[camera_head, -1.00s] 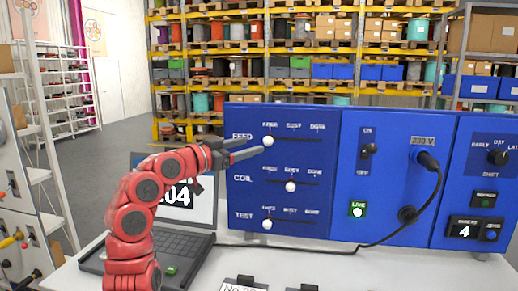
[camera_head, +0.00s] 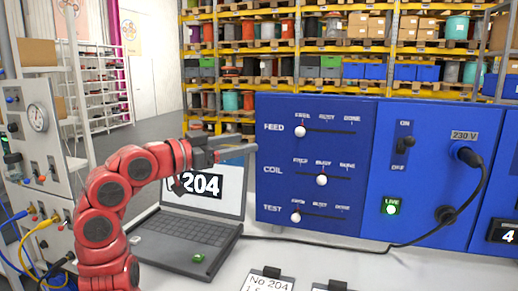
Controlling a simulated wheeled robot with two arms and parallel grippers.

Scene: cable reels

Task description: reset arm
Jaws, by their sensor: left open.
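My red left arm comes in from the left. Its left gripper (camera_head: 247,150) is open and empty, with its fingers pointing right in front of the top of the laptop screen and the panel's left edge. The blue panel (camera_head: 390,200) has three sliders. The white FEED knob (camera_head: 300,131) is at the left mark, the COIL knob (camera_head: 321,181) at the middle mark and the TEST knob (camera_head: 296,217) at the left mark. The gripper appears to the left of the FEED knob, apart from it. My right gripper is not in view.
A laptop (camera_head: 190,228) showing 204 stands open below the gripper. A black cable (camera_head: 400,246) runs along the white table. Two clipboards, one reading No 204 (camera_head: 268,281), lie at the front. A grey instrument cabinet (camera_head: 38,140) stands left; shelves with reels are behind.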

